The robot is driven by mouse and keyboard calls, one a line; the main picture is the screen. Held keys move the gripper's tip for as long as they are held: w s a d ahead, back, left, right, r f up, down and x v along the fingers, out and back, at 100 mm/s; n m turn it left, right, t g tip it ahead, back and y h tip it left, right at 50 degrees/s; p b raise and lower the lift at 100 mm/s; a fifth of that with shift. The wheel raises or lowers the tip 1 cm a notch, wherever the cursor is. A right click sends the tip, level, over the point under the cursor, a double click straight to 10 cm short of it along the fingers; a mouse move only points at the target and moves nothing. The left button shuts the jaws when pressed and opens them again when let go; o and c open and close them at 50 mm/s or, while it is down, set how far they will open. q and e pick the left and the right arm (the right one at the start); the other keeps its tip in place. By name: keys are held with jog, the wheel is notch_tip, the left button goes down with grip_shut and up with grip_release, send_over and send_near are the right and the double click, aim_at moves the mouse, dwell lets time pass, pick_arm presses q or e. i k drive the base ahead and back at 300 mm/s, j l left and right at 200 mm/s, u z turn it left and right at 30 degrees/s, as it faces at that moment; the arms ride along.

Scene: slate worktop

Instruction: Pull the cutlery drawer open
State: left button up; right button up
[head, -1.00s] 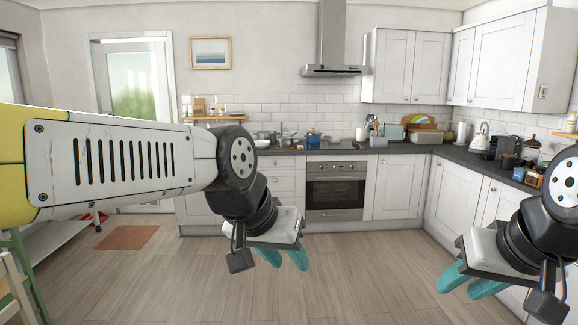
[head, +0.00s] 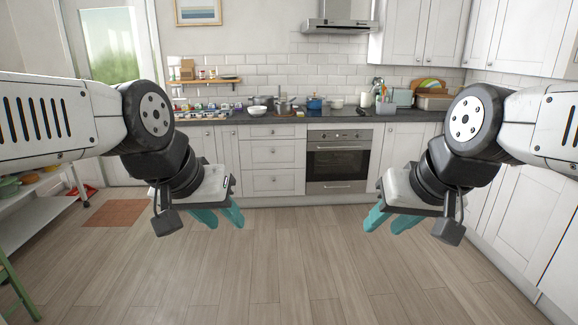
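A stack of white drawers stands left of the oven in the head view: a shallow top drawer (head: 272,132), a middle drawer (head: 272,153) and a bottom drawer (head: 273,181). All are shut, with small knobs or handles. No label shows which one holds cutlery. My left gripper (head: 222,217) hangs in front of and below the drawers, its teal fingers apart and empty. My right gripper (head: 386,222) hangs to the right, in front of the oven's right side, also with fingers apart and empty. Neither touches the drawers.
The oven (head: 338,161) is right of the drawers. The dark worktop (head: 225,118) above carries pots, a blue pot (head: 314,103) and bowls. A white shelf unit (head: 40,215) stands at the left. The wooden floor (head: 290,270) ahead is clear.

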aim_at(275, 131)
jog(key=i+j+u, duration=0.3)
jog(key=i, duration=0.6)
jog(key=i+u, duration=0.25)
jog(key=i, duration=0.65)
jog(key=i+z, duration=0.1)
jog(key=i, duration=0.55)
jog(key=i+j+z, duration=0.1)
jog(key=i, duration=0.55)
jog(key=i+j+z, duration=0.1)
jog(key=i, duration=0.55)
jog(key=i+j+z, duration=0.6)
jog(key=i, duration=0.2)
